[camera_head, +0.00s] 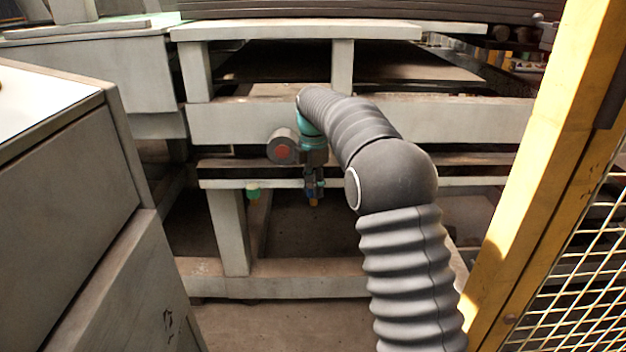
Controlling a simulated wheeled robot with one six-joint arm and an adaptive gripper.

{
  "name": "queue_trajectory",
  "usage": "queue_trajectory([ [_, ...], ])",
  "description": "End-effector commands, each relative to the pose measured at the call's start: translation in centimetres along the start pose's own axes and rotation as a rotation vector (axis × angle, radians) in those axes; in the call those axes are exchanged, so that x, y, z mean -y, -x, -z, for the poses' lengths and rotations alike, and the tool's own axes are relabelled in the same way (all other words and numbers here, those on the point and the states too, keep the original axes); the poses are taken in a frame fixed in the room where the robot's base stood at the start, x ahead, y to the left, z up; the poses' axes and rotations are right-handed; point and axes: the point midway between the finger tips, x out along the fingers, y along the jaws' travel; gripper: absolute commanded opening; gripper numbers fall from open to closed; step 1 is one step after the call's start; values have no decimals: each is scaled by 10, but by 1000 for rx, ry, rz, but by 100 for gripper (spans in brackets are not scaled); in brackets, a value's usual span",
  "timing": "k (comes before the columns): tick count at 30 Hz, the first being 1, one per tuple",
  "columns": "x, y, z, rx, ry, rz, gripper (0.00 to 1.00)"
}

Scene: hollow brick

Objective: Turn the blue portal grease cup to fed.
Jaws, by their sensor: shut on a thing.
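My gripper (314,192) points downward at the pale horizontal rail (230,184) of the frame in the middle of the view. A small orange-brown bit shows at the lower end of the fingers. A green cup (253,190) sits on the same rail to the left, apart from my gripper.
A grey cabinet (70,190) stands close on the left. A yellow post (530,170) with wire mesh (580,275) stands on the right. A thick pale beam (240,122) crosses behind my wrist. Open floor (270,325) shows below the frame.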

Motion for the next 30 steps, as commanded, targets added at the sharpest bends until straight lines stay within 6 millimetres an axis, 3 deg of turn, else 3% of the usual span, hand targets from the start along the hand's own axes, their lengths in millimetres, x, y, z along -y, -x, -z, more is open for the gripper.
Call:
queue_trajectory([
  [30,0,-1,0,1,-965,2,4],
])
